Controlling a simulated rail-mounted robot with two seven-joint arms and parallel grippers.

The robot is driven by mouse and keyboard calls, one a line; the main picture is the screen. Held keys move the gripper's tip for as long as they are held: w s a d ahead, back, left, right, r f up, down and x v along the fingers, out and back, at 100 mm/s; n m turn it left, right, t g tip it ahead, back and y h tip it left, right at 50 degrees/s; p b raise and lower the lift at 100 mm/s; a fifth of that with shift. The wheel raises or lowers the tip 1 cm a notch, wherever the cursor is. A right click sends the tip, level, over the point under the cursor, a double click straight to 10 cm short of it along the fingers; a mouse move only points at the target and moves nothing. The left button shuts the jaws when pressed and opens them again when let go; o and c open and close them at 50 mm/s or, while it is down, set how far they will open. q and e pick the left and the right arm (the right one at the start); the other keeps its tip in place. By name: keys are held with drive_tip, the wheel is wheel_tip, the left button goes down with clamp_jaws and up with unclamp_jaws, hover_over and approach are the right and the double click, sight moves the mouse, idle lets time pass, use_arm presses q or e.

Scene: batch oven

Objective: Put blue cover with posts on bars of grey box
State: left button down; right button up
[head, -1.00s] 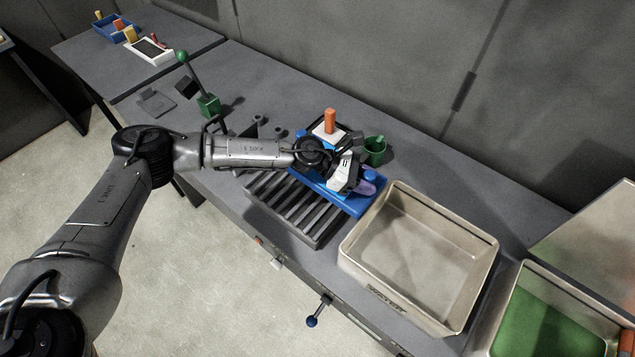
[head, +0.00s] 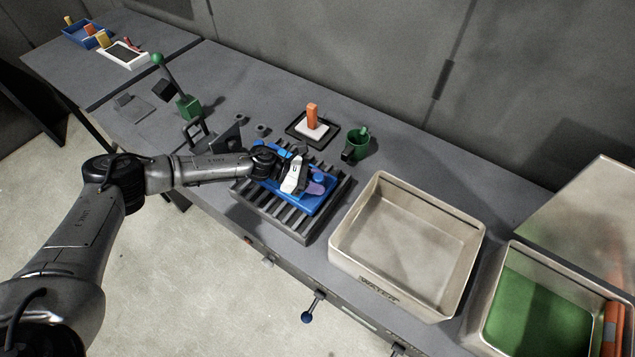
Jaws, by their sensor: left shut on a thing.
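The grey box (head: 336,209) with dark bars across its top stands on the bench. The blue cover (head: 308,206) lies over the middle of the bars, with bars showing in front of it and behind it. I cannot tell whether it rests on them or hangs just above. A blue post (head: 319,178) stands up at its right end. My left gripper (head: 307,185) is over the cover and shut on it; the fingertips and their grip are partly hidden by the hand. My right gripper is out of view.
Behind the box are a white block with an orange handle (head: 312,117) and a green cup (head: 361,141). A beige tray (head: 343,258) stands close on the right, with a green-bottomed bin (head: 540,310) beyond. A green-knobbed lever (head: 187,107) stands to the left.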

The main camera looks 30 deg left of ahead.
use_arm(q)
drive_tip(key=shift+f, duration=0.3)
drive_tip(key=shift+f, duration=0.15)
drive_tip(key=c, duration=0.8)
unclamp_jaws()
